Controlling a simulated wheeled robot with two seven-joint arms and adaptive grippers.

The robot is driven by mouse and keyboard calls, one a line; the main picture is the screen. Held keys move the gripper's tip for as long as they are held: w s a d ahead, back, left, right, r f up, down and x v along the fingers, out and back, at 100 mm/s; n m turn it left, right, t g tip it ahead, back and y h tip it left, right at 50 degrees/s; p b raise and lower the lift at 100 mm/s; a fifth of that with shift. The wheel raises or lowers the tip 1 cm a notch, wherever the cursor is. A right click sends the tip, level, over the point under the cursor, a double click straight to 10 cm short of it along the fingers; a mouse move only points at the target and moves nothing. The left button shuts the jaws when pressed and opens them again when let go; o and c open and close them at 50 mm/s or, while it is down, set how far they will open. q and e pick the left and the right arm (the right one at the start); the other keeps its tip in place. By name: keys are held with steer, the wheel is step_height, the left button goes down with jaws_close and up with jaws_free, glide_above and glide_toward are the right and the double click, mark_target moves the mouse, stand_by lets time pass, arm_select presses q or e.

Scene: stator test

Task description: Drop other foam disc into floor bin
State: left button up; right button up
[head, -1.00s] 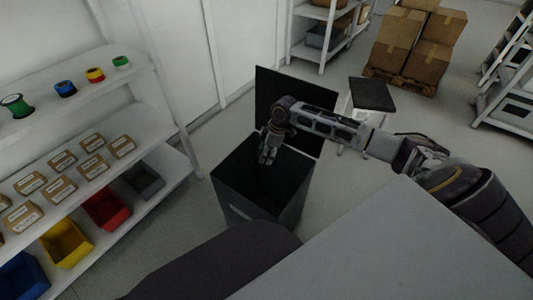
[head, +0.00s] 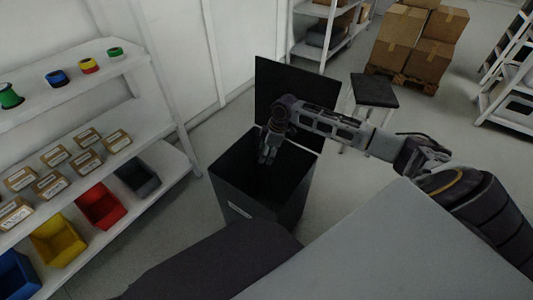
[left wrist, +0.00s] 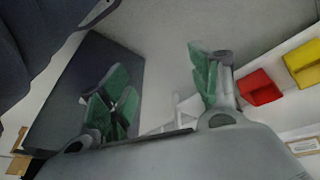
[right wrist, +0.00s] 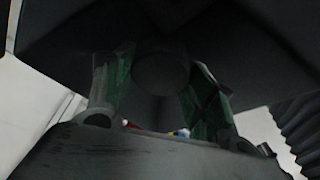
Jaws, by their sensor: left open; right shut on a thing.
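The black floor bin (head: 290,200) stands on the floor with its lid (head: 290,95) raised at the back. My right gripper (head: 268,156) points down over the bin's opening, near its back. In the right wrist view, my right gripper (right wrist: 160,90) has its green-padded fingers on either side of a dark round foam disc (right wrist: 160,72), which is hard to tell from the dark bin around it. My left gripper (left wrist: 165,95) is open and empty in the left wrist view; it is outside the head view.
A white shelf (head: 150,120) with spools, small boxes and coloured bins stands left of the floor bin. A dark-topped stool (head: 374,90) stands behind at the right. Stacked cartons (head: 415,40) are farther back. A grey surface (head: 400,250) fills the front right.

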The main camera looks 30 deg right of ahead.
steer(key=shift+f, duration=0.25)
stand_by(0.3)
steer(key=o, duration=0.8)
steer(key=shift+o, duration=0.2)
steer(key=shift+r, duration=0.15)
steer(key=v, duration=1.1)
steer(key=shift+d+r, duration=0.2)
steer(key=shift+r, duration=0.1)
steer(key=shift+s, duration=0.25)
